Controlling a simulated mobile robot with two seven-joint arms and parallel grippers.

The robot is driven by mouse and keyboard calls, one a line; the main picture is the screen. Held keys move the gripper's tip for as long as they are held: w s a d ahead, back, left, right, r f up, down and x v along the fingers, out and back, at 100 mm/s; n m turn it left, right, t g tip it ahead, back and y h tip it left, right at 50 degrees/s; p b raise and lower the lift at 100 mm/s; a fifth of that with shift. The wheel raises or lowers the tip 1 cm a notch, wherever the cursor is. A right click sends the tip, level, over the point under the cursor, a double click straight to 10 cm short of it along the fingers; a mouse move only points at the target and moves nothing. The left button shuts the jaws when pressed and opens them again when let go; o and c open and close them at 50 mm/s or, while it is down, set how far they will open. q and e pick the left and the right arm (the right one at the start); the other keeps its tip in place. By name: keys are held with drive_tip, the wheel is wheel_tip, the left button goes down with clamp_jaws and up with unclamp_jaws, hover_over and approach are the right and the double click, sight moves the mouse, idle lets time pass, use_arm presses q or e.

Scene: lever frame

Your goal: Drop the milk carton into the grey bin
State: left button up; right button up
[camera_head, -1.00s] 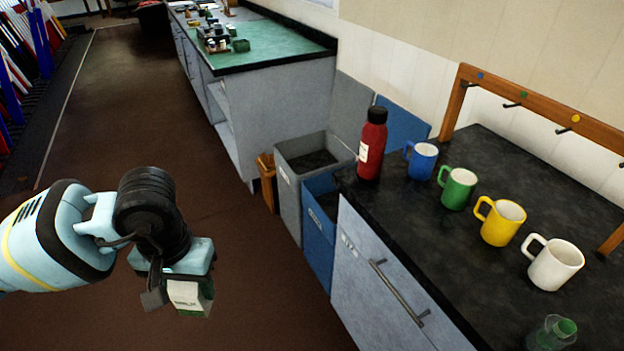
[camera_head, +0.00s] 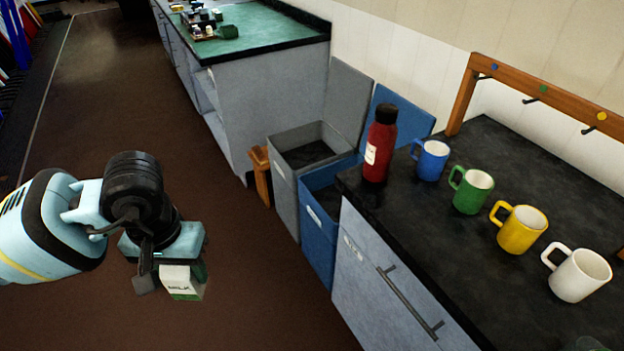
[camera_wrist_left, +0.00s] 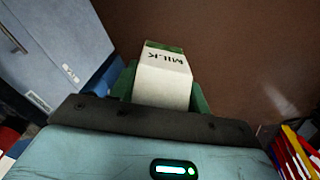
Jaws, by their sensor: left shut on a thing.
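The milk carton (camera_head: 181,282) is white and green with dark MILK lettering. My left gripper (camera_head: 186,272) is shut on it and holds it above the brown floor. The carton also shows between the fingers in the left wrist view (camera_wrist_left: 163,80). The grey bin (camera_head: 285,190) stands open on the floor to the right of the gripper and farther back, its grey lid raised against the wall. The carton is apart from the bin. My right gripper is not in view.
A blue bin (camera_head: 318,235) stands between the grey bin and the counter (camera_head: 440,235). The counter holds a red bottle (camera_head: 380,145) and several mugs. A small wooden object (camera_head: 262,177) stands left of the grey bin. The floor (camera_head: 235,250) around the carton is clear.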

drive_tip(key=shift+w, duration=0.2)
